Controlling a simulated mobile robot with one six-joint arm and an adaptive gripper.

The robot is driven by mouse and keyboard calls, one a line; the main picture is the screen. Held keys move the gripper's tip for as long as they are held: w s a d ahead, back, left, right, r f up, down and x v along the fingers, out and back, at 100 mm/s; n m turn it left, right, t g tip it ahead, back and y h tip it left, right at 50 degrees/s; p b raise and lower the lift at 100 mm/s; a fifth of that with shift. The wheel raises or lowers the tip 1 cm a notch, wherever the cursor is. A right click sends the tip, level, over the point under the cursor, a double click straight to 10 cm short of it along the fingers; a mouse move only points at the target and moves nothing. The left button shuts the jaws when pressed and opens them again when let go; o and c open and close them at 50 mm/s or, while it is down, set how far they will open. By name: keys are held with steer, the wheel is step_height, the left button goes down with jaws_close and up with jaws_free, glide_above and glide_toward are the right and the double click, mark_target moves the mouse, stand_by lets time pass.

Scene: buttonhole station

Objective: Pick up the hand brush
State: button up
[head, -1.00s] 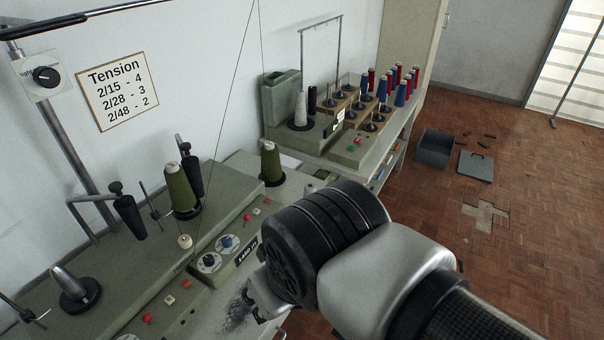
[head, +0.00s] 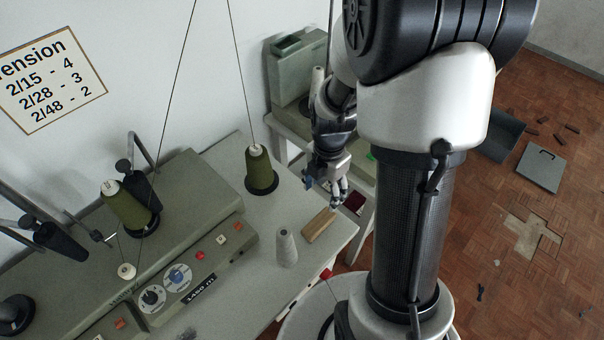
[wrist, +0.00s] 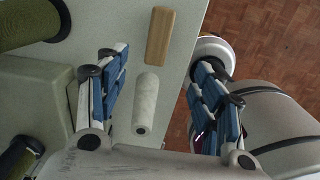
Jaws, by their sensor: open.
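A wooden block-shaped piece, which I take for the hand brush (head: 320,225), lies on the grey table near its right end. No bristles show on it. In the wrist view the hand brush (wrist: 160,37) is a tan bar ahead of and between the fingers. My gripper (head: 327,192) is open and empty, above the table just behind the brush in the head view. In the wrist view its blue-padded fingers (wrist: 162,62) are spread apart, with the brush untouched beyond them.
A pale grey cone (head: 286,248) stands beside the brush; it also shows between the fingers (wrist: 147,103). A green thread cone (head: 259,170) stands further left. The winding machine (head: 190,215) fills the table's left. A dark red item (head: 355,202) lies right of the brush.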

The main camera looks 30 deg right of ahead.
steer(key=b, duration=0.4)
glide_above(319, 222)
step_height(319, 222, down, 11)
steer(key=shift+s+f, duration=0.15)
steer(key=f+b, duration=0.1)
steer(key=f, duration=0.2)
steer(key=f+b, duration=0.1)
steer(key=f, duration=0.2)
steer(key=shift+w+f+b, duration=0.2)
steer(key=shift+f+b, duration=0.05)
steer(key=shift+b, duration=0.1)
steer(key=shift+r, duration=0.1)
steer(key=shift+c, duration=0.3)
steer(key=c, duration=1.1)
steer(key=shift+r, duration=0.1)
steer(key=shift+c, duration=0.2)
step_height(319, 222, up, 20)
steer(key=p, duration=0.6)
steer(key=shift+p, duration=0.4)
